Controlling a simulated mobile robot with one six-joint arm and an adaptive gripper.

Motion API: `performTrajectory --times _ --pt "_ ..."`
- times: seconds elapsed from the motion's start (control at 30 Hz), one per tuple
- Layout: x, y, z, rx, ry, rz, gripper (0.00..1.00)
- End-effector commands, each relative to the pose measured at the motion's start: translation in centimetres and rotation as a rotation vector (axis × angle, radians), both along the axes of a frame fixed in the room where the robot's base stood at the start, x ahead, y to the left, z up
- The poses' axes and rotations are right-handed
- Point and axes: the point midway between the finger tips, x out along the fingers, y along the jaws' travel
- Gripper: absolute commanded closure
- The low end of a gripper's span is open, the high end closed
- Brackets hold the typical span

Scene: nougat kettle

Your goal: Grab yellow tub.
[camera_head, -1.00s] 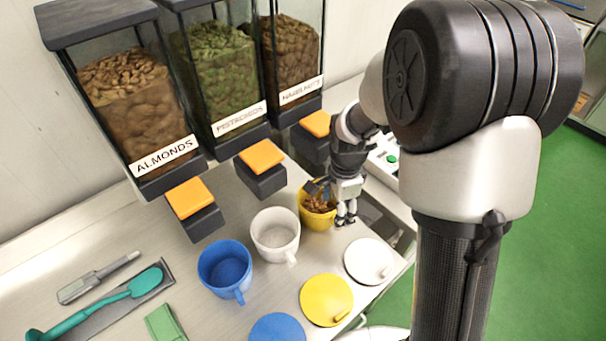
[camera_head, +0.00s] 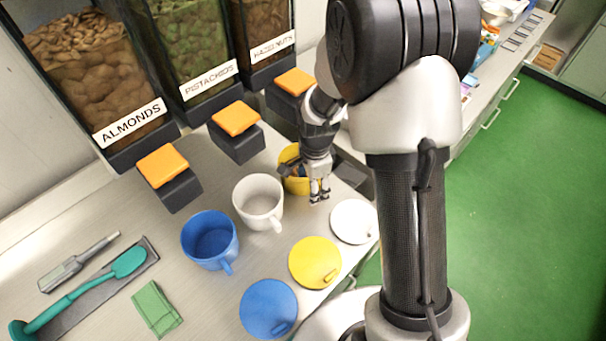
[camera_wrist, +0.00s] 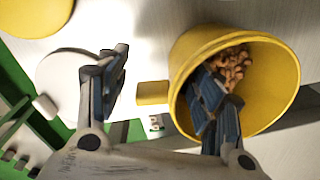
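The yellow tub (camera_head: 290,154) is a handled cup on the counter, right of the white cup, partly hidden by my gripper. In the wrist view the tub (camera_wrist: 283,75) holds brown nuts (camera_wrist: 235,62), and its handle (camera_wrist: 152,93) faces the space between my fingers. My gripper (camera_wrist: 160,68) is open. One finger reaches over the rim into the tub's mouth and the other is outside, beyond the handle, so the fingers straddle the near wall and handle. I see no closed grip. In the head view my gripper (camera_head: 307,181) is at the tub's right front.
A white cup (camera_head: 258,203) and a blue cup (camera_head: 210,240) stand left of the tub. White (camera_head: 353,221), yellow (camera_head: 315,262) and blue (camera_head: 268,308) lids lie in front. Nut dispensers (camera_head: 235,118) with orange-topped parts stand behind.

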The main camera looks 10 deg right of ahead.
Motion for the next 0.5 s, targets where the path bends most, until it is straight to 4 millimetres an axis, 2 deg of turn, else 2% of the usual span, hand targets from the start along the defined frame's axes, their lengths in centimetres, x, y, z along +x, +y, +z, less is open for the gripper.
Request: performTrajectory --times 0.07,0.5 --pt "-0.01 0.0 0.01 0.0 0.0 0.0 0.47" --pt "-0.02 0.0 0.0 0.0 0.001 0.0 0.77"
